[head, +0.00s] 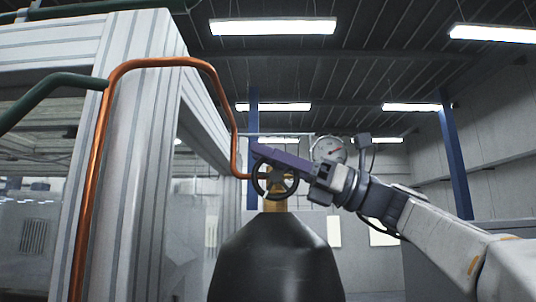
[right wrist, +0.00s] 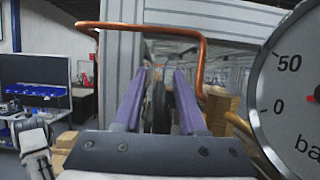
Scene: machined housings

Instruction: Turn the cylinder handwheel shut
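The dark gas cylinder (head: 277,262) stands upright at the bottom middle of the head view, with a brass valve (head: 275,204) on top. The round black handwheel (head: 262,187) sits on the valve. My right gripper (head: 262,150) reaches in from the right, its purple fingers across the wheel's upper part. In the right wrist view the handwheel (right wrist: 160,108) shows edge-on between the two fingers (right wrist: 158,85), with gaps on both sides. The right gripper is open around the rim. Part of my left arm (right wrist: 36,150) shows at lower left there; its gripper is unclear.
A pressure gauge (head: 330,151) stands just behind the right gripper, close to it. A copper pipe (head: 98,160) bends over from the left down to the valve. A pale framed enclosure (head: 135,150) fills the left. Boxes (right wrist: 218,110) lie beyond the fingers.

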